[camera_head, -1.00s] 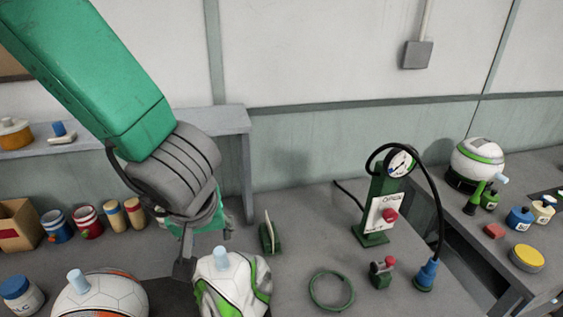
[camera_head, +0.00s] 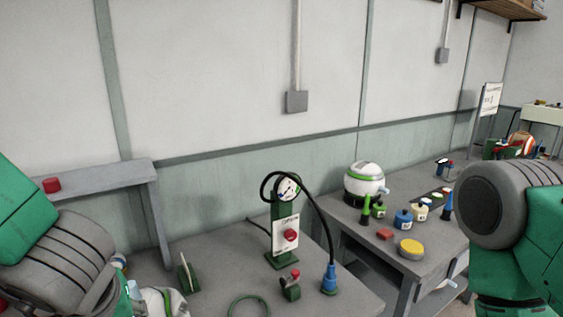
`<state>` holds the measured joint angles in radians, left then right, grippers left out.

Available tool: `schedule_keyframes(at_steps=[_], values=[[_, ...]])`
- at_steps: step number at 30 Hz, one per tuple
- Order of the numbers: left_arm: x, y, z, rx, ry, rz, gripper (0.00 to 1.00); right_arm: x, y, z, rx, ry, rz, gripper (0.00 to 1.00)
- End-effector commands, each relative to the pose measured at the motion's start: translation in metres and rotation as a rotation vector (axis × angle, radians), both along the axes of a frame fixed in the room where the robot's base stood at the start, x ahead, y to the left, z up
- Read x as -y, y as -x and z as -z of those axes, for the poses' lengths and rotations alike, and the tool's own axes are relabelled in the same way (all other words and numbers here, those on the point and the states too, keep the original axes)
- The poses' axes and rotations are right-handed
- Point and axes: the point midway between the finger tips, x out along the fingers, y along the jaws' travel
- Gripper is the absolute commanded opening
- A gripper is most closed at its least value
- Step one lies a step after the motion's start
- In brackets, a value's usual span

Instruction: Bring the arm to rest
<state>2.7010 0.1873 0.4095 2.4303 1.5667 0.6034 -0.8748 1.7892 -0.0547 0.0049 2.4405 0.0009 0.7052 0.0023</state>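My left arm (camera_head: 55,250) comes in from the left and bends down at its grey joint in the lower left. Its fingertips are not visible, so I cannot see whether they hold anything. A white and green ball (camera_head: 170,303) shows partly beside the end of this arm, cut off by the bottom edge. I cannot tell whether they touch. My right arm (camera_head: 510,215) stands at the right edge, grey joint on top and green link below. Its gripper is out of frame.
A green pump stand with gauge (camera_head: 284,230), a black hose with blue nozzle (camera_head: 329,280), a small red-knobbed device (camera_head: 291,285) and a green ring (camera_head: 248,306) occupy the bench. Another ball (camera_head: 365,180), a yellow tin (camera_head: 411,249) and bottles stand on the right-hand table.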

Motion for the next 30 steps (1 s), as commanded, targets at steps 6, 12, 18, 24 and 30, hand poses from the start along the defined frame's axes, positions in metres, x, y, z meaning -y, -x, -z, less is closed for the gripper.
schedule_keyframes(at_steps=[6,12,18,24,30], values=[[-0.011,-0.001,0.044,-0.021,-0.042,0.027,0.43,0.000,0.000,0.018,0.000,0.000,0.000,0.57],[-0.026,0.003,0.096,-0.042,-0.080,0.069,0.43,0.000,0.000,0.038,0.000,0.000,0.000,0.57],[-0.036,0.016,0.169,-0.077,-0.124,0.144,0.43,0.000,0.001,0.067,0.000,0.000,0.000,0.57],[-0.045,0.051,0.292,-0.158,-0.138,0.295,0.43,0.000,0.001,0.116,0.000,0.000,0.000,0.57],[-0.043,0.119,0.412,-0.273,-0.057,0.479,0.43,0.001,0.001,0.165,-0.001,0.000,0.000,0.57]])
